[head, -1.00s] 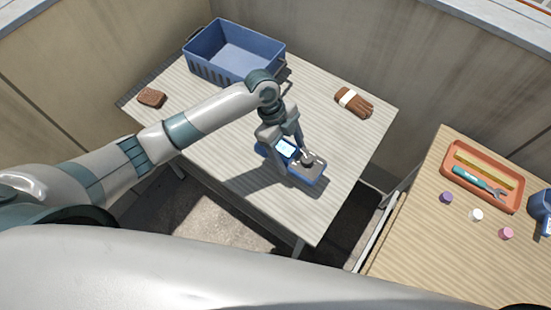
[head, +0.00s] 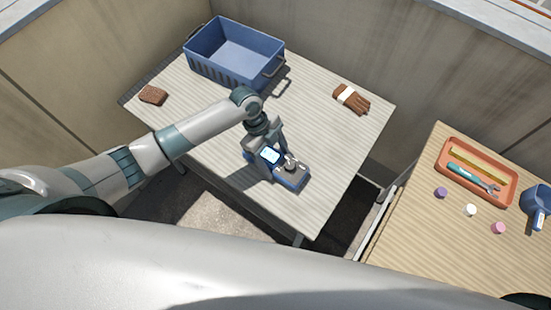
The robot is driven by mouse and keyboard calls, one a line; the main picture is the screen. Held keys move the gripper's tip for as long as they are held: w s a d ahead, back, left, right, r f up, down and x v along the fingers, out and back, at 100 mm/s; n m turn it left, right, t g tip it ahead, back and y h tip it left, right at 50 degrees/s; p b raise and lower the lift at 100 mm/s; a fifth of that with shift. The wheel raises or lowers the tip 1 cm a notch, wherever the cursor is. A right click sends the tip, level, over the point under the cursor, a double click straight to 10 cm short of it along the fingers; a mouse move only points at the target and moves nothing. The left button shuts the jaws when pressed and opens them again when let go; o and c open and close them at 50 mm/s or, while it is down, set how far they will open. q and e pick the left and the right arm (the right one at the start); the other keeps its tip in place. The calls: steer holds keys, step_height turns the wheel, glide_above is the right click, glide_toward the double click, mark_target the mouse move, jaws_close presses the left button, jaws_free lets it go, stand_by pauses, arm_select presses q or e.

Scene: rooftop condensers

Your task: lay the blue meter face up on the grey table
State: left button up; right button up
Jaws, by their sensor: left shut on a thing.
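The blue meter (head: 292,179) is face up at the near side of the grey table (head: 325,150), with its lit screen and dial showing. My left gripper (head: 273,166) is above it, pointing down, and shut on it. The fingers hide part of the meter's body. The meter looks roughly level. I cannot tell whether its underside touches the tabletop or is just above it. My right gripper is not in view.
A blue crate (head: 203,69) stands at the table's back, a brown sponge (head: 153,95) at left, brown gloves (head: 352,99) at right. A second, wooden table (head: 420,235) holds an orange tray (head: 447,172), small caps and a blue scoop-like item (head: 537,205). Tabletop right of the meter is clear.

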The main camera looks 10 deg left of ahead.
arm_select(q)
steer(key=shift+f, duration=0.65)
steer(key=o, duration=1.4)
steer(key=shift+f, duration=0.1)
steer(key=shift+o, duration=0.2)
steer(key=b+v, duration=0.2)
steer(key=v, duration=0.9)
steer(key=shift+w+b, duration=0.1)
steer(key=shift+b, duration=0.2)
steer(key=shift+a+r, duration=0.25)
steer(key=shift+r, duration=0.3)
